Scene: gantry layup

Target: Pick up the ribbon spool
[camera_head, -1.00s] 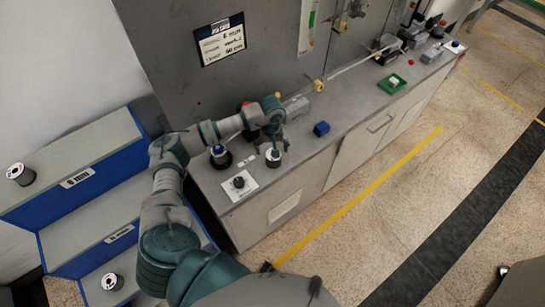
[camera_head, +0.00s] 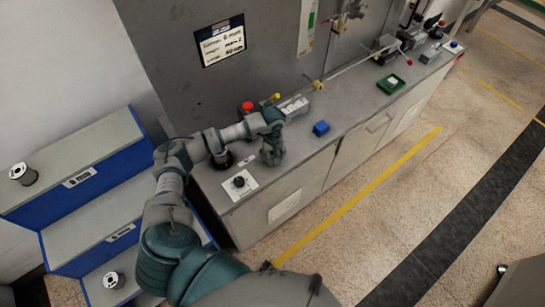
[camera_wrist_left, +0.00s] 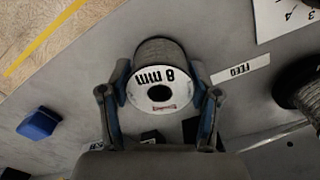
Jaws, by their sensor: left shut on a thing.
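In the head view my left gripper (camera_head: 272,155) is over the front part of the grey bench and hides the spool. I cannot tell whether the spool touches the bench top. My right gripper is in neither current view.
A dark round part (camera_wrist_left: 300,82) stands close by. On the bench (camera_head: 345,137) are a blue block (camera_head: 320,128), a green tray (camera_head: 390,84) and a black knob (camera_head: 239,181). Other spools (camera_head: 23,174) (camera_head: 113,280) sit on blue-fronted steps.

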